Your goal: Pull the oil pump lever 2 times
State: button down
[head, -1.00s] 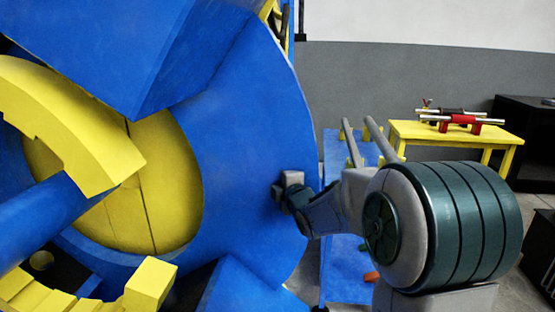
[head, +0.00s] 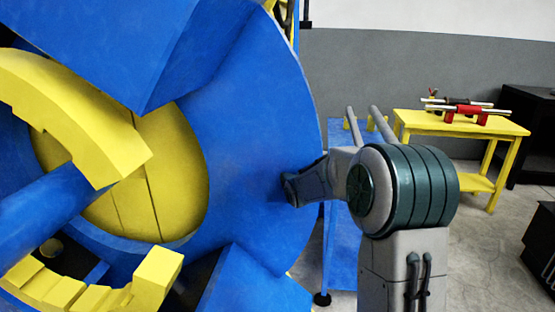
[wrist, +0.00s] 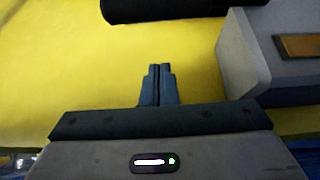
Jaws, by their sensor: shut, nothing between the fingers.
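In the wrist view my gripper (wrist: 157,70) is shut, its two dark fingers together with nothing between them. Its tips point at a yellow surface (wrist: 60,60). A black, rounded bar (wrist: 160,8) crosses the top edge, beyond the fingertips and apart from them in the picture; I cannot tell whether it is the oil pump lever. A grey block (wrist: 270,50) with a brown-orange plate is right of the fingers. In the head view the big blue and yellow positioner (head: 260,120) fills the left; my gripper is hidden there, and no lever can be made out.
My arm stands close to the blue disc's right edge. A blue bench (head: 345,240) is behind my arm. A yellow table (head: 460,122) with red and metal rods (head: 468,112) stands at the back right, near a black cabinet (head: 535,135). Grey floor between them is open.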

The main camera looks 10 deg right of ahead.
jog(key=shift+x, duration=0.85)
jog(key=d+p, duration=0.1)
jog(key=d, duration=0.2)
jog(key=shift+s+d+r, duration=0.1)
jog(key=shift+s, duration=0.1)
jog(key=shift+d, duration=0.4)
jog(key=shift+s+f+b, duration=0.1)
jog(key=shift+f+b, duration=0.15)
jog(key=shift+b, duration=0.1)
